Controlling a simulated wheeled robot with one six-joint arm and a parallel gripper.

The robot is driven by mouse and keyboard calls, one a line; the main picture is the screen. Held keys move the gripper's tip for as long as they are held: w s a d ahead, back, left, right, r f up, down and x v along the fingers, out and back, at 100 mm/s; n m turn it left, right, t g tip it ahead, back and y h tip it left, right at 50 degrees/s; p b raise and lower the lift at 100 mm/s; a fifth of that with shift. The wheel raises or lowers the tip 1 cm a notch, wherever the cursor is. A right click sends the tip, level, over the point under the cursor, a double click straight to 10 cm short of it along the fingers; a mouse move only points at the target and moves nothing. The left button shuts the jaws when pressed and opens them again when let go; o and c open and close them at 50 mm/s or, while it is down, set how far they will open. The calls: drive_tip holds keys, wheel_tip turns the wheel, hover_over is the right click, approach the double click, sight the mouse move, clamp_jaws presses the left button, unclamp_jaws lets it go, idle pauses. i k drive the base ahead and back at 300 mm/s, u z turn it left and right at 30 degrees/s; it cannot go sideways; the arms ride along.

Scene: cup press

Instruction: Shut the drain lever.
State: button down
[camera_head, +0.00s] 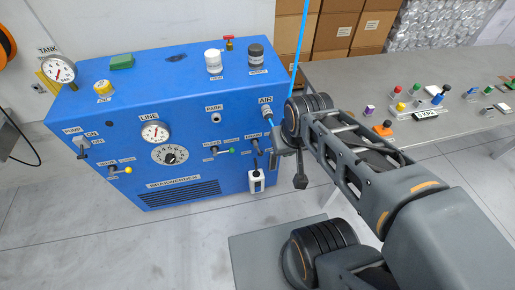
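The blue machine's front panel carries a small lever (257,147) under a tag that seems to read DRAIN (252,135), at the panel's right edge. My gripper (275,155) is just right of this lever, close to the panel. Part of the lever is hidden behind my gripper, so its exact angle and any contact cannot be told. The gripper's fingers are too small and overlapped to show whether they are open or shut.
A green-tipped lever (231,151) is left of the drain lever, and a yellow-tipped lever (127,170) is farther left. A white box (256,181) hangs below. A grey table (455,140) with several small parts stands right.

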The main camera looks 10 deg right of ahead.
sight(260, 153)
drive_tip(key=z, duration=0.2)
drive_tip(key=k, duration=1.5)
drive_tip(key=u, duration=0.3)
drive_tip(key=i, duration=0.4)
drive_tip(key=z, duration=0.1)
